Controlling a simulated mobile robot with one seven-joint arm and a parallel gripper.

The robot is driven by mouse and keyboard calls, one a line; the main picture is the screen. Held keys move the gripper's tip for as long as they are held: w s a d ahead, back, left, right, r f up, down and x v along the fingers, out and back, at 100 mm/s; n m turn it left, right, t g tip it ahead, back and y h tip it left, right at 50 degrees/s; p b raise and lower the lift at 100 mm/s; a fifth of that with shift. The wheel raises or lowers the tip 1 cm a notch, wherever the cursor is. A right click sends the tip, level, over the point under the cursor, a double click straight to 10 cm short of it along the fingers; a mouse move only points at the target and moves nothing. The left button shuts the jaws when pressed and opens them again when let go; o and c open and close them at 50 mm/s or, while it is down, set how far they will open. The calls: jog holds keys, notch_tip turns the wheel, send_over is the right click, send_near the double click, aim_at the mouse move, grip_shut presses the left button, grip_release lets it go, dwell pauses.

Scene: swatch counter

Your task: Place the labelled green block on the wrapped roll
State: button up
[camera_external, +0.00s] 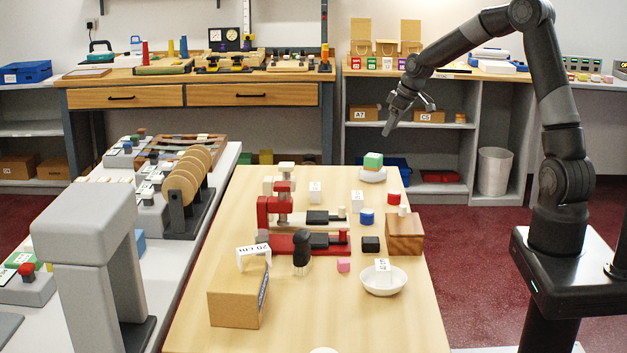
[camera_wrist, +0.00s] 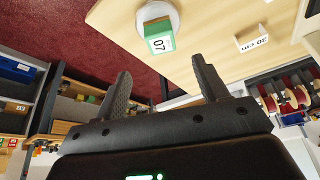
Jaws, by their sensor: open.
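The labelled green block (camera_external: 373,159) sits on a pale round support (camera_external: 372,176) at the far end of the table. In the wrist view, the block (camera_wrist: 159,40) shows a white label reading 07 and stands on the round support (camera_wrist: 146,13). My gripper (camera_external: 408,117) is open and empty, above and beyond the block in the external view. In the wrist view the block appears beyond the gap between its fingers (camera_wrist: 160,73), apart from them.
A red clamp-like fixture (camera_external: 275,212) stands mid-table. A wooden block (camera_external: 404,236), a blue cylinder (camera_external: 367,217), a black block (camera_external: 370,244) and a white bowl (camera_external: 383,283) holding a labelled piece stand nearby. The cardboard box (camera_external: 236,306) is near the front left. The table's front right is clear.

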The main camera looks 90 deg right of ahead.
jog(key=a+r+n, duration=0.1)
jog(key=a+r, duration=0.3)
jog(key=a, duration=0.5)
jog(key=a+r+n, duration=0.1)
jog(key=a+r, duration=0.3)
jog(key=a, duration=0.6)
jog(key=a+r+n, duration=0.1)
jog(key=a+r, duration=0.2)
jog(key=a, duration=0.6)
jog(key=s+a+r+n+t+y, duration=0.1)
jog(key=s+a+r, duration=0.1)
jog(key=s+a, duration=1.3)
jog(key=a, duration=0.2)
jog(key=shift+s+a+y, duration=0.15)
jog(key=shift+a+y, duration=0.25)
